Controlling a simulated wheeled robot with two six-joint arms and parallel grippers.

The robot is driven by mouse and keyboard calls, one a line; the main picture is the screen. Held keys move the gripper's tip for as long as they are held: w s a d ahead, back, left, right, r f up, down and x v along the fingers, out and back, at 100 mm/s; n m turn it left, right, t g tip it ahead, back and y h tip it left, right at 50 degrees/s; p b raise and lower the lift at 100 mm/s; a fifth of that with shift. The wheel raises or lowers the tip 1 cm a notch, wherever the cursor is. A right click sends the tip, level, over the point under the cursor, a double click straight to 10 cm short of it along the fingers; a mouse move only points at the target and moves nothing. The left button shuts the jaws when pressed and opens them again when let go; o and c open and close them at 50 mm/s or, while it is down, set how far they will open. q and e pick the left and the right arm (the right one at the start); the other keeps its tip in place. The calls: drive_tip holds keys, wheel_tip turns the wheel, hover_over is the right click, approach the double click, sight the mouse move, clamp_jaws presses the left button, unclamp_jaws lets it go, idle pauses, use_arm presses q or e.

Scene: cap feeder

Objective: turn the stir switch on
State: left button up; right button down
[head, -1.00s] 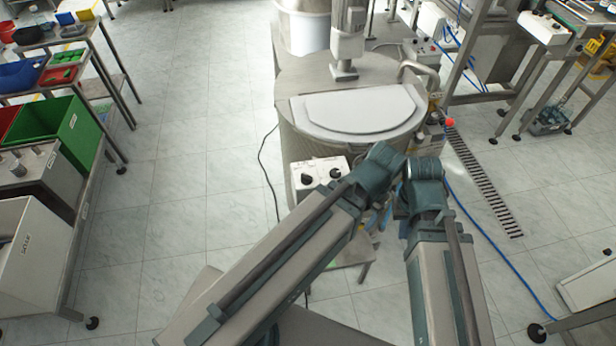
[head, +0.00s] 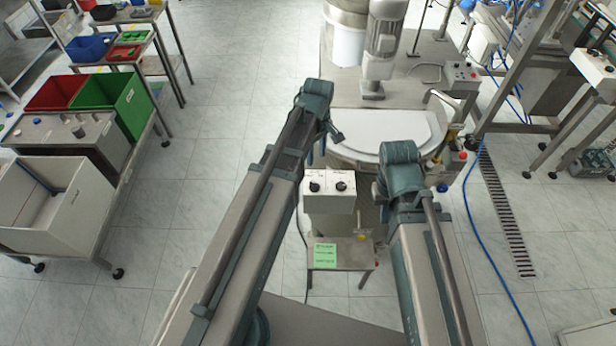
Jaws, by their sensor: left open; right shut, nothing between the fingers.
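A white control box (head: 329,198) with two black knobs stands in front of the round steel tank in the head view. Its left knob (head: 314,187) and right knob (head: 341,187) sit side by side on top. Their labels are too small to read, so I cannot tell which is the stir switch. My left gripper (head: 323,145) is open and empty, just beyond the box, near the tank's front edge and apart from the knobs. My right arm's wrist is right of the box, by the tank's front; it hides the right gripper's fingers.
The tank's white lid (head: 380,135) lies beyond the box, with a grey motor (head: 384,45) behind it. A small table with a green label (head: 325,256) stands below the box. A grey box with knobs (head: 460,76) is at back right. Open floor lies left.

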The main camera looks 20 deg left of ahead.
sight(315, 184)
use_arm(q)
drive_tip(key=shift+a+f, duration=0.1)
wheel_tip(315, 184, down, 14)
drive_tip(key=b, duration=1.4)
drive_tip(key=shift+r, duration=0.2)
drive_tip(key=shift+c, duration=0.3)
clamp_jaws()
